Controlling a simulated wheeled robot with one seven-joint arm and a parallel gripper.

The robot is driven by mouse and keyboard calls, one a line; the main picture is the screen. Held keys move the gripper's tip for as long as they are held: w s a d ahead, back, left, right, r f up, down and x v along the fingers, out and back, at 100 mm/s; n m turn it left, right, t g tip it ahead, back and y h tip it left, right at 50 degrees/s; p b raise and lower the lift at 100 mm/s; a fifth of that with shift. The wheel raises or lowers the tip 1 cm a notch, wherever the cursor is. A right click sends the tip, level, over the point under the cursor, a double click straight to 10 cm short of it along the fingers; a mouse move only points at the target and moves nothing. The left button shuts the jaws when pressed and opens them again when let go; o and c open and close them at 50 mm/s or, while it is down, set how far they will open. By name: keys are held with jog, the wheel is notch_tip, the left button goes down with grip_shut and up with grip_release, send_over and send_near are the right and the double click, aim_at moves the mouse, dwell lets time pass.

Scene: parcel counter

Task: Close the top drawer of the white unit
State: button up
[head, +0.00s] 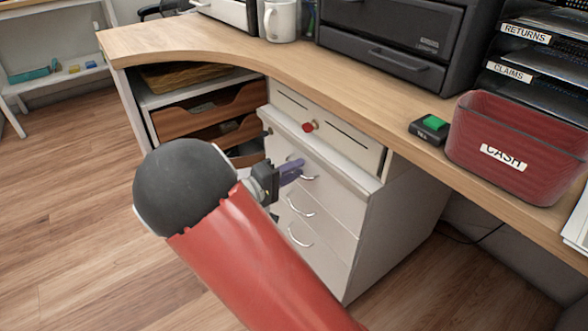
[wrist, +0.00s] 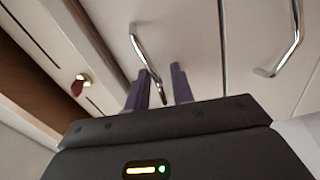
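The white unit (head: 345,240) stands under the counter, with three bar handles down its front. The top drawer (head: 290,150) has the highest handle (head: 310,177). A pale ledge runs along its top, and its front seems to stand forward of the panel above; I cannot tell how far. My gripper (head: 290,172) is at this handle, partly hidden by my arm. In the wrist view, its two purple fingers (wrist: 160,90) are apart, with one end of the top handle (wrist: 143,50) between them. I cannot tell whether they touch it.
A panel with a red-tagged key (head: 309,127) sits above the drawers. Left of the unit are brown open trays (head: 205,112). The wooden counter (head: 220,45) overhangs. On it are a red cash bin (head: 490,170) and a green-button device (head: 430,128). Floor (head: 60,200) is clear at left.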

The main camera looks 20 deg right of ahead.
jog(key=v, duration=0.7)
jog(key=shift+a, duration=0.25)
jog(key=shift+r, duration=0.15)
jog(key=s+d+r+m+g+y+p, duration=0.2)
jog(key=s+d+r+g+y+p, duration=0.3)
jog(key=s+d+y, duration=0.45)
jog(key=s+a+r+t+y+p, duration=0.1)
jog(key=s+a+r+t+y, duration=0.1)
jog(key=s+a+r+y, duration=0.1)
jog(key=s+a+r+t+y+p, duration=0.2)
jog(key=s+a+r+t+y, duration=0.1)
jog(key=s+r, duration=0.5)
jog(key=s+y, duration=0.1)
jog(key=s, duration=0.1)
jog(key=shift+s+y, duration=0.25)
jog(key=shift+y, duration=0.1)
jog(key=shift+o, duration=0.2)
jog(key=shift+a, duration=0.1)
dwell(0.3)
